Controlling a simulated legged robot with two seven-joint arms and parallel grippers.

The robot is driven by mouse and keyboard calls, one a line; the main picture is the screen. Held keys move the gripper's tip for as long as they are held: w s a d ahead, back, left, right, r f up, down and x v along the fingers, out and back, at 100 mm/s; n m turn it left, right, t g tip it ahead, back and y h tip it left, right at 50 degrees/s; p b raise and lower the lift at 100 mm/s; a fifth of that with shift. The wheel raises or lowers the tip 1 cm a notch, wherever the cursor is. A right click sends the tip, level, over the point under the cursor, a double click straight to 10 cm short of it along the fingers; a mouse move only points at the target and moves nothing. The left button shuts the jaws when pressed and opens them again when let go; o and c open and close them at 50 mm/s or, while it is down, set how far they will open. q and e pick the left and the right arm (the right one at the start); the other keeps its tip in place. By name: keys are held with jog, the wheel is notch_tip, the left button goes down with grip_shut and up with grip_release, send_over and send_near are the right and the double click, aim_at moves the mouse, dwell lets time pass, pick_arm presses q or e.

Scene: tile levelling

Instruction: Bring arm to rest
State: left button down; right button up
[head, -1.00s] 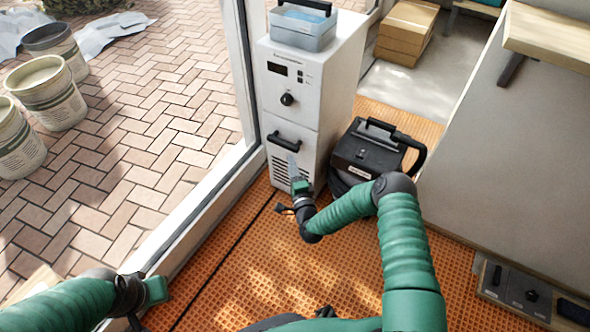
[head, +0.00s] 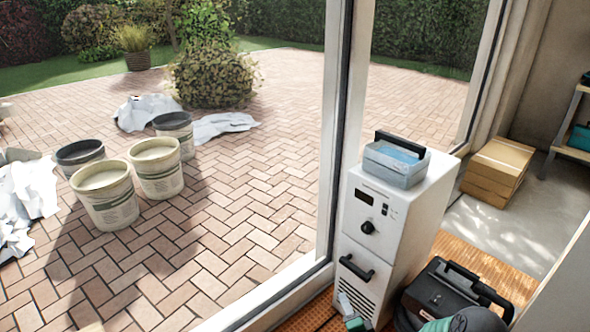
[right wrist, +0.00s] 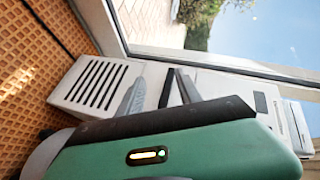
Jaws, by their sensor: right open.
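My right gripper (head: 346,303) is at the bottom edge of the head view, in front of the lower part of a white cabinet (head: 385,220). I cannot tell whether a finger touches the cabinet. Part of my green right arm (head: 468,321) shows at the bottom right; the rest is cut off. My left gripper is out of view.
A blue-grey box (head: 395,165) sits on the cabinet. A door frame (head: 345,130) stands left of it. Cardboard boxes (head: 490,175) are behind. Several buckets (head: 157,170) stand on the paving outside.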

jog(key=s+r+n+g+h+p, duration=0.1)
jog(key=s+r+n+g, duration=0.35)
jog(key=s, duration=0.55)
jog(key=s+r+n+g+p, duration=0.1)
jog(key=s+r+n+g, duration=0.4)
jog(key=s, duration=0.4)
jog(key=s+r+n+g+h, duration=0.1)
jog(key=s+r+n+g, duration=0.25)
jog(key=s+r, duration=0.5)
notch_tip(320, 180, up, 34)
jog(key=s+p, duration=0.1)
jog(key=p, duration=3.5)
jog(key=shift+d, duration=0.2)
jog(key=shift+o, duration=0.5)
